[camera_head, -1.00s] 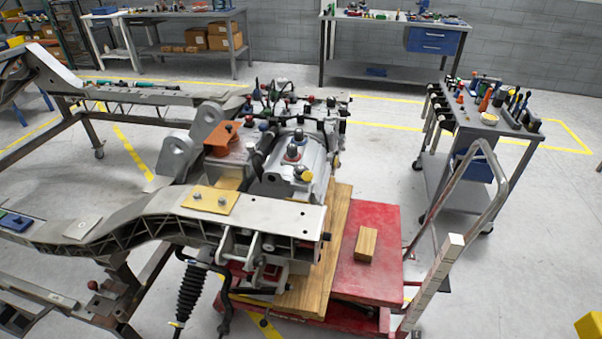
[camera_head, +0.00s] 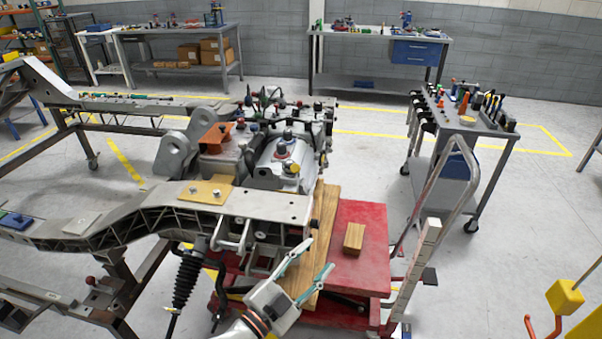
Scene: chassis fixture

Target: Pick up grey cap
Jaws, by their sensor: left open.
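The chassis assembly (camera_head: 140,207) fills the left and middle of the head view. Several small caps sit on its grey housing. A dark grey cap (camera_head: 284,149) stands on top of the housing, and another dark cap (camera_head: 318,106) stands farther back. I cannot tell which one is the grey cap. My left gripper (camera_head: 322,253) comes up from the bottom centre, its two teal fingers spread apart with nothing between them. It is in front of the chassis' near rail, well short of the caps, over the red cart. My right gripper is not in view.
A red cart (camera_head: 365,228) with a wooden block (camera_head: 354,238) stands under the assembly. A grey tool trolley (camera_head: 470,125) is at the right. A yellow block (camera_head: 565,297) shows at bottom right. Workbenches line the back wall.

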